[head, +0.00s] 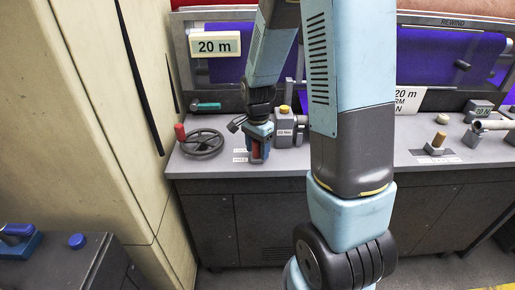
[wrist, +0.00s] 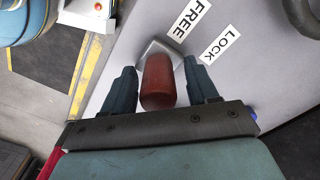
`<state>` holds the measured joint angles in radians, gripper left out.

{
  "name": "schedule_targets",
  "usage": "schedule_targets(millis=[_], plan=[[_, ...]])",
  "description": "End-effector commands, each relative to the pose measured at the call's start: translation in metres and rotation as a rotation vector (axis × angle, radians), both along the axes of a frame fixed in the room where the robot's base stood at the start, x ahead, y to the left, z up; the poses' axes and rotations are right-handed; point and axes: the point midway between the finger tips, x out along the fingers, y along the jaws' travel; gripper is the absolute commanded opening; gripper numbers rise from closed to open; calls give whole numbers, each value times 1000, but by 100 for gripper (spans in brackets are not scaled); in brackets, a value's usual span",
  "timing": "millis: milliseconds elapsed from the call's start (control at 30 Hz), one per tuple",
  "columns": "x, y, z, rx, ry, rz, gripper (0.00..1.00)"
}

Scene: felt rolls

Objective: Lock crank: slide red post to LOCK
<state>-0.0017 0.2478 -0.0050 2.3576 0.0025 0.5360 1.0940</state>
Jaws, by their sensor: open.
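The red post (wrist: 158,82) stands on a small grey metal base (wrist: 147,47) in the wrist view. My gripper (wrist: 160,75) is open, with one finger on each side of the post. A gap shows between the post and each finger. The FREE label (wrist: 190,18) lies beside the base, and the LOCK label (wrist: 220,46) lies further right. In the head view the red post (head: 256,151) shows in part between the fingers of my gripper (head: 258,157). The crank wheel (head: 203,143), with a red handle (head: 180,132), is left of it.
A grey block with a yellow knob (head: 284,110) stands close right of my gripper. A green-handled lever (head: 206,105) is behind the wheel. The grey counter (head: 215,172) is clear in front. A tall cream cabinet (head: 90,110) borders it at left.

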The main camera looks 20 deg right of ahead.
Motion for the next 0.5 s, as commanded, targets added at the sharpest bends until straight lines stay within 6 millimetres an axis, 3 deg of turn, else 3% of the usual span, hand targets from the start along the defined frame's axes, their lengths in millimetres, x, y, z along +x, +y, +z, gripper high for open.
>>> schedule_targets(millis=[67, 500], plan=[[0, 0, 0, 0, 0, 0, 58], [0, 0, 0, 0, 0, 0, 17]])
